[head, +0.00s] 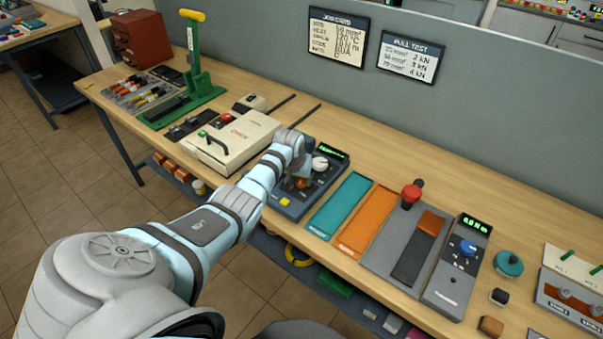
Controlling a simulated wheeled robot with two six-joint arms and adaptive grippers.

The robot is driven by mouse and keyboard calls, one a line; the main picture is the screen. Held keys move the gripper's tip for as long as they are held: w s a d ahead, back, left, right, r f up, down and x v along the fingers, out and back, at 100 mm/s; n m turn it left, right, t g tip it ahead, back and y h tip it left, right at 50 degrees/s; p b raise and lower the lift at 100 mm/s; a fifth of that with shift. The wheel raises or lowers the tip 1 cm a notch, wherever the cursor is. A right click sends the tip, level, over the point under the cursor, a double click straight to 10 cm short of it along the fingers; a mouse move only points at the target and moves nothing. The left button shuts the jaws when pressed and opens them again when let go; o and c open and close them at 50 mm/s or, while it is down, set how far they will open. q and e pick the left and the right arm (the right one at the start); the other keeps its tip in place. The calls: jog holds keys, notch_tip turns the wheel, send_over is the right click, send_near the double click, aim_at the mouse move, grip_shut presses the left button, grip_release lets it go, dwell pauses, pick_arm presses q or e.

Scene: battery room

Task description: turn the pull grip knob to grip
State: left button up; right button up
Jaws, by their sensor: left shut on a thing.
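A dark blue-grey instrument box (288,207) with a green lit display stands at the middle of the bench. It carries a white round knob (320,163), an orange knob (301,184) and a yellow button (285,202). My left gripper (303,178) reaches down over this box and is shut on the orange knob, which it partly hides. The white knob is just right of the fingers. I cannot read a grip label, nor the knob's setting. My right gripper is out of view.
A cream case (238,135) with a dark handle stands close left of my wrist. Teal (340,205) and orange (368,218) trays lie to the right, then a grey unit with a red knob (411,194) and a meter with a blue knob (467,248). A grey partition stands behind.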

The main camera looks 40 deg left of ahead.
pick_arm(q)
jog(key=shift+a+m+h, duration=0.1)
jog(key=shift+m+h, duration=0.2)
jog(key=shift+m, duration=0.6)
jog(key=m+h+b, duration=0.1)
jog(key=m, duration=0.1)
jog(key=shift+a+f+m+b, duration=0.1)
jog(key=shift+f+m+b, duration=0.05)
jog(key=shift+m+b, duration=0.25)
jog(key=m+h+b, duration=0.1)
jog(key=m+b, duration=0.2)
jog(key=b, duration=0.2)
jog(key=m+h+b, duration=0.1)
jog(key=m+b, duration=0.3)
jog(key=b, duration=0.1)
jog(key=shift+w+f+g+h+b, duration=0.1)
jog(key=shift+g+h+b, duration=0.2)
jog(key=shift+a+r+m+b, duration=0.1)
jog(key=shift+r+m+b, duration=0.15)
jog(key=shift+m+b, duration=0.5)
jog(key=o, duration=1.1)
jog(key=shift+o, duration=0.2)
jog(key=v, duration=1.2)
jog(key=shift+w+a, duration=0.15)
jog(key=shift+w, duration=0.05)
